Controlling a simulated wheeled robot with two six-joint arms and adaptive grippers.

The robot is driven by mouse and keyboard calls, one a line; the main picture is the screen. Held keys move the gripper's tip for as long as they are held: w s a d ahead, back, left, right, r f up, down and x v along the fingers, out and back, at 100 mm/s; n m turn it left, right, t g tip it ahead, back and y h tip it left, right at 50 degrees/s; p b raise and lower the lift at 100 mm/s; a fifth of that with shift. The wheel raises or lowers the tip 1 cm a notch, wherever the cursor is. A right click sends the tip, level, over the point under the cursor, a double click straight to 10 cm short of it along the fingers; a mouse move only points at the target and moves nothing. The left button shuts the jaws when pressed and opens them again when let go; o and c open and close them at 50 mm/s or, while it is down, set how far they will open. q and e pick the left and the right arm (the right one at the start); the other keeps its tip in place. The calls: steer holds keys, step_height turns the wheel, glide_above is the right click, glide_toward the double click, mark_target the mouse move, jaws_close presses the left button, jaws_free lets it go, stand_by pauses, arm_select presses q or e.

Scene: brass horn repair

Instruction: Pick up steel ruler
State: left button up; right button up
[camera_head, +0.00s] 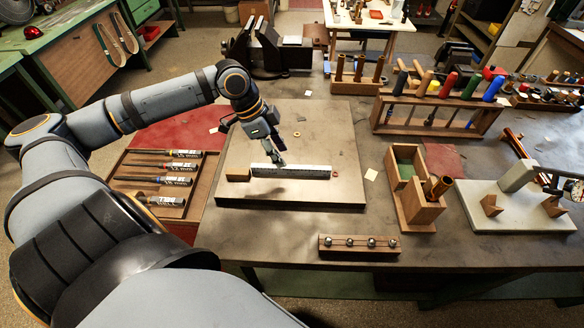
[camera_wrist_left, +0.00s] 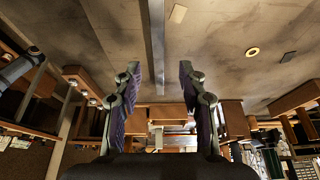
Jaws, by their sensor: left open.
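The steel ruler (camera_head: 310,171) is a thin pale strip on the grey board (camera_head: 325,125), lying left to right in the head view. It seems to stand on its long edge. In the left wrist view it is a narrow grey bar (camera_wrist_left: 156,40) running between my fingers. My left gripper (camera_head: 279,160) is at the ruler, left of its middle, and partly covers it. In the wrist view my left gripper (camera_wrist_left: 159,72) is open, one finger on each side of the ruler. I cannot tell whether the fingers touch it. My right gripper is not in view.
A wooden block (camera_head: 238,174) is at the ruler's left end, and a small ring (camera_head: 335,174) is near its right end. A tray of labelled tools (camera_head: 180,215) stands left. A wooden box (camera_head: 415,208) and a strip with steel balls (camera_head: 330,247) stand right and in front.

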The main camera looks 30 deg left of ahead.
mark_target(290, 166)
arm_select(q)
steer(key=shift+s+d+f+b, duration=0.1)
steer(key=shift+s+f+b, duration=0.1)
steer(key=shift+f+b, duration=0.25)
steer(key=shift+w+d+f, duration=0.4)
steer(key=shift+d+f, duration=0.2)
steer(key=shift+f, duration=0.15)
steer(key=shift+x, duration=1.5)
jaws_close()
steer(key=shift+w, duration=0.1)
